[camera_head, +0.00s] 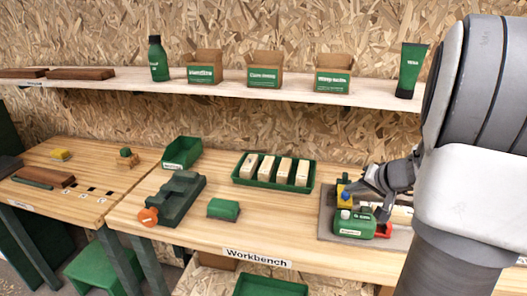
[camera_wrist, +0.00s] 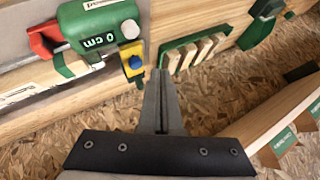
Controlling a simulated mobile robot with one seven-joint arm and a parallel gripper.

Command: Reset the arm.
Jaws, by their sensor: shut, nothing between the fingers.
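My arm fills the right side of the head view. A small yellow and blue block (camera_wrist: 132,60) is just left of the fingertips. The fingers look apart from both.
A green tray of wooden blocks (camera_head: 237,180), a dark green vise-like tool (camera_head: 175,200), a small green block (camera_head: 223,209) and a green bin (camera_head: 182,152) stand on the bench. A shelf (camera_head: 290,92) with boxes and bottles runs along the chipboard wall. A red item (camera_head: 383,214) is beside the bottle.

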